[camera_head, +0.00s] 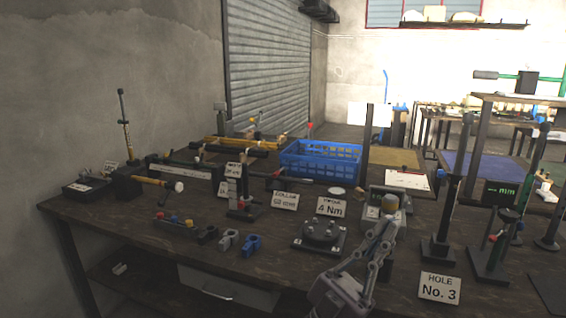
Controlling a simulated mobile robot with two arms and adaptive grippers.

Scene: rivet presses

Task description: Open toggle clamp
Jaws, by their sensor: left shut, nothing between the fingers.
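My left gripper (388,206) reaches up from the bottom centre, over the front part of the dark workbench (150,228). Its fingers are shut and empty, with the tips in front of a grey box-like device (378,198). A small clamp-like fixture (243,208) with a dark base, a red part and a dark bar reaching right stands left of the gripper, apart from it. It may be the toggle clamp, but I cannot tell for sure, nor whether it is open. My right gripper is not in view.
A "HOLE No. 3" sign (439,288) and upright presses (440,215) stand to the right. A blue crate (320,160) sits behind.

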